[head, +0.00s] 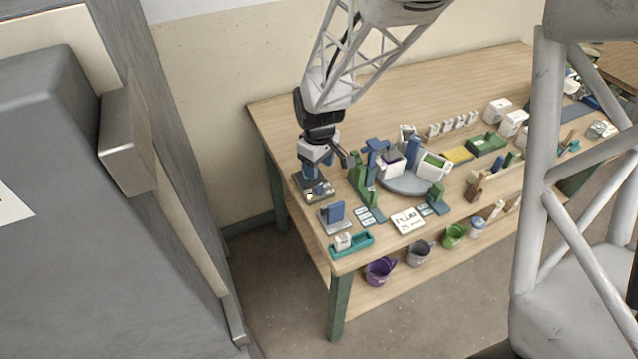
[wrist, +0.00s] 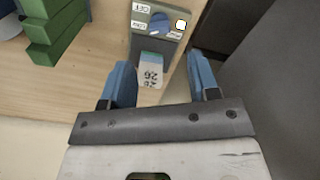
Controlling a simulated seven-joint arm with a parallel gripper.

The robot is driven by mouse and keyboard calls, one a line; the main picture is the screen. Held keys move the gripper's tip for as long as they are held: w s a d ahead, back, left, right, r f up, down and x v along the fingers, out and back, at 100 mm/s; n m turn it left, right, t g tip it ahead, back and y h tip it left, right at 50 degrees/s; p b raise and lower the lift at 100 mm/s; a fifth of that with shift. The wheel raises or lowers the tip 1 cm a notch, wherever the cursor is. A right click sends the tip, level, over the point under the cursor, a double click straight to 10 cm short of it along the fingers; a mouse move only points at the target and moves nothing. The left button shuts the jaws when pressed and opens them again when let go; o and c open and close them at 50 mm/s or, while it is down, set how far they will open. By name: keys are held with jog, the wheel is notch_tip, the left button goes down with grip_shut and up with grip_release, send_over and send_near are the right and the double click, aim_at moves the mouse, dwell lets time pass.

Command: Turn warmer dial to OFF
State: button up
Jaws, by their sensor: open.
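The warmer panel is a small grey-green plate (wrist: 150,37) at the top of the wrist view. In the head view the plate (head: 326,198) lies at the table's left edge, partly covered by my gripper (head: 318,172). In the wrist view my gripper (wrist: 158,72) is open. Its blue fingers are spread and apart from the dial, which shows beyond them. Which label the dial points to cannot be told.
A white block with a blue top and dark digits (wrist: 152,75) shows between my fingers. Green stepped blocks (head: 360,180) stand right of my gripper. A blue block on a stand (head: 335,212) and a teal tray (head: 357,246) are in front. The table's back left is bare.

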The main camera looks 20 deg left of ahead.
aim_at(319, 186)
jog(key=shift+f, duration=3.8)
jog(key=c, duration=0.9)
